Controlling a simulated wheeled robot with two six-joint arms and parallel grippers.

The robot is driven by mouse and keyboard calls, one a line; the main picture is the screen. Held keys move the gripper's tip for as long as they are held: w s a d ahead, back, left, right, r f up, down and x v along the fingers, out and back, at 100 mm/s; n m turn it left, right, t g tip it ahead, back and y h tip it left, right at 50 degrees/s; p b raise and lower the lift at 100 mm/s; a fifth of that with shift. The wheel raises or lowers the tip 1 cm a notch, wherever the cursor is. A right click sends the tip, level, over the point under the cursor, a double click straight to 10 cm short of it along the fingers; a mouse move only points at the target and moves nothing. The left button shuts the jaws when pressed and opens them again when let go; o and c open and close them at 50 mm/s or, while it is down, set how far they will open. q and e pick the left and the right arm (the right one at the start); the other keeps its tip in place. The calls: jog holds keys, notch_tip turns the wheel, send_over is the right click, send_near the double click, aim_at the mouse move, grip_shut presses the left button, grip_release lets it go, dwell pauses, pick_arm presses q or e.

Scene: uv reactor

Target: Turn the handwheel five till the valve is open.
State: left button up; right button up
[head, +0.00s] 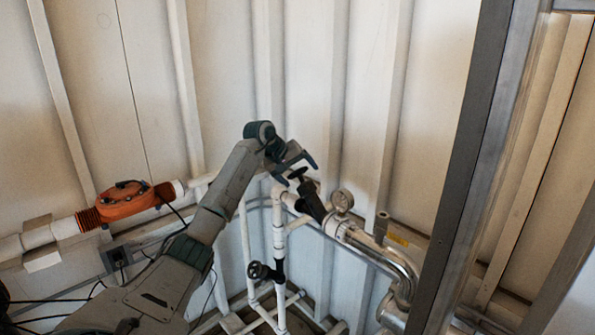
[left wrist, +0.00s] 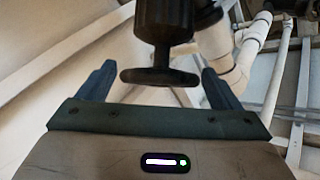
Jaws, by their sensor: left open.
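A black handwheel (head: 298,174) sits on a dark valve body (head: 312,203) on the white piping in the head view. I cannot read a number on it. In the left wrist view the handwheel (left wrist: 160,77) shows edge-on as a flat black disc, with its stem and valve body (left wrist: 165,20) beyond it. My left gripper (head: 296,170) is open at the handwheel. In the left wrist view its fingers (left wrist: 158,75) stand on either side of the disc, with a gap on both sides. My right gripper is in neither view.
A second black handwheel (head: 262,271) sits lower on the pipes. A pressure gauge (head: 342,200) and a metal pipe (head: 395,260) are right of the valve. An orange unit (head: 128,201) is at the left. A grey metal post (head: 478,160) stands at the right.

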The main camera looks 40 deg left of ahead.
pick_arm(q)
jog(key=shift+c, duration=0.3)
jog(key=c, duration=0.9)
jog(key=shift+r+n+p, duration=0.25)
jog(key=shift+n+p, duration=0.05)
jog(key=shift+p, duration=0.45)
jog(key=n+g+y+p, duration=0.2)
jog(key=n+g+p, duration=0.1)
jog(key=p, duration=0.3)
jog(key=shift+r, duration=0.1)
jog(key=shift+f+n+g+y+p, duration=0.25)
jog(key=shift+n+g+y+p, duration=0.25)
jog(key=shift+n+g+p, duration=0.75)
jog(key=shift+s+m+p, duration=0.1)
jog(key=shift+m+p, duration=0.15)
jog(key=shift+p, duration=0.1)
jog(key=o, duration=1)
jog(key=shift+f, duration=0.1)
jog(key=shift+c, duration=0.2)
